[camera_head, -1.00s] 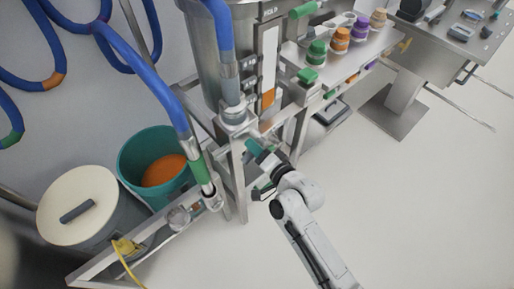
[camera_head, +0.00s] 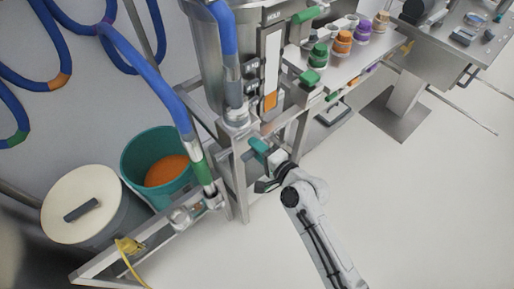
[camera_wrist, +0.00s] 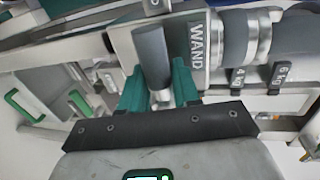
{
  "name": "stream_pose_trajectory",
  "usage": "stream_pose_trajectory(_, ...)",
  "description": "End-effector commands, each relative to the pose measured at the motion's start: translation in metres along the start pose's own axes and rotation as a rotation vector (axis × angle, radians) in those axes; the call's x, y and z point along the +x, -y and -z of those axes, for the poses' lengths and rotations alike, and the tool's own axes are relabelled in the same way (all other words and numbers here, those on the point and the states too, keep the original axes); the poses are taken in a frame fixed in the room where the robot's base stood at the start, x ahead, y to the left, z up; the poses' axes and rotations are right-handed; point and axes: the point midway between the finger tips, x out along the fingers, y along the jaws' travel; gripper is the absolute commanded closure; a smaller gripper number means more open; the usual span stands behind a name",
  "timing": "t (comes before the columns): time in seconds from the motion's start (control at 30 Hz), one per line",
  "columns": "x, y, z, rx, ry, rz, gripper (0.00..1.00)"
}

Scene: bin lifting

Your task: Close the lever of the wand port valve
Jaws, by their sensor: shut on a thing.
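The wand port valve (camera_wrist: 193,45) shows in the wrist view as a pale block marked WAND, joined on its right to a dark hose with metal collars. Its lever (camera_wrist: 150,50) is a dark grey cylindrical grip on a light metal stem, standing up in front of the block. My gripper (camera_wrist: 158,82) has its teal fingers on either side of the lever's lower part and is shut on it. In the head view my gripper (camera_head: 260,150) is at the steel frame below the tank; the lever is too small or hidden there to make out.
A steel tank (camera_head: 205,60) with a blue hose (camera_head: 140,62) stands above the frame. A teal bucket (camera_head: 133,160) and a lidded bin (camera_head: 80,205) stand at left. A shelf with several jars (camera_head: 342,42) is behind.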

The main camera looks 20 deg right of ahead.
Motion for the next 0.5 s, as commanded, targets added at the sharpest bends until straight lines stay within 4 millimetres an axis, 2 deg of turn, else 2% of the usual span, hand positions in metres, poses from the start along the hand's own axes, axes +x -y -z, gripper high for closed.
stream_pose_trajectory(0.23,-0.0004,-0.0006,0.001,0.007,-0.002,0.0,1.0)
stream_pose_trajectory(0.27,-0.0004,-0.0005,0.0011,0.007,-0.002,0.0,0.68)
stream_pose_trajectory(0.43,-0.0003,-0.0004,0.0008,0.004,-0.002,0.0,0.52)
stream_pose_trajectory(0.5,-0.0002,-0.0003,0.0006,0.004,-0.001,0.0,0.51)
